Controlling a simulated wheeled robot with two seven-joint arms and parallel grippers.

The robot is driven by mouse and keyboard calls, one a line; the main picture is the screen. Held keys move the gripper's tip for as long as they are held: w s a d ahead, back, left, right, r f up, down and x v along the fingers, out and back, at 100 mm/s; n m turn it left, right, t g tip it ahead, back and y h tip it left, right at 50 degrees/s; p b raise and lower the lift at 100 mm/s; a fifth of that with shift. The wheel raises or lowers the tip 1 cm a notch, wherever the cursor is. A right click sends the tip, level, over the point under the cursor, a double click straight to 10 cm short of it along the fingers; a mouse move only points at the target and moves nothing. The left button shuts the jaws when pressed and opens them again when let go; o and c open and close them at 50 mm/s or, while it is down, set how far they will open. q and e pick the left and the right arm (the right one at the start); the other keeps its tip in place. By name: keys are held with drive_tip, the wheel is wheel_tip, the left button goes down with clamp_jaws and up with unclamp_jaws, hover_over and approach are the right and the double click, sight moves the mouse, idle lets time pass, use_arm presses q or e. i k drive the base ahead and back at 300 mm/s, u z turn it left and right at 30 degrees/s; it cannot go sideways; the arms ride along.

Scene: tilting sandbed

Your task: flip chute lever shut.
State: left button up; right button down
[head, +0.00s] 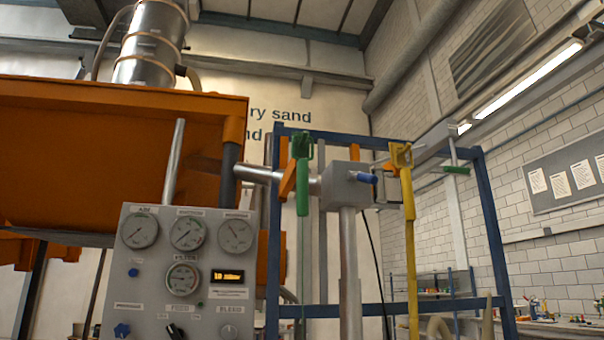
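I cannot tell for sure which part is the chute lever. A grey gearbox (347,186) on an upright metal post carries a short blue handle (367,178) that sticks out to the right. A crank with a green grip (457,170) shows to its right. A steel shaft (258,174) runs from the gearbox left towards the large orange sandbed (110,150). An orange bar (288,180) stands tilted beside the shaft. No chute outlet is clearly visible. Neither of my grippers is in view.
A grey panel (205,295) with several gauges, a lit display and knobs stands at front left. A green-handled tool (302,185) and a yellow one (409,205) hang upright before a blue frame (490,230). A metal drum (151,45) is above the sandbed. Cluttered benches stand far right.

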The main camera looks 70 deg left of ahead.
sight(372, 179)
drive_tip(key=u, duration=0.05)
drive_tip(key=k, duration=0.15)
drive_tip(key=u, duration=1.6)
drive_tip(key=i, duration=0.5)
drive_tip(key=z, duration=1.4)
drive_tip(key=k, duration=1)
drive_tip(key=u, duration=1.55)
drive_tip(key=i, duration=0.5)
drive_tip(key=u, duration=0.1)
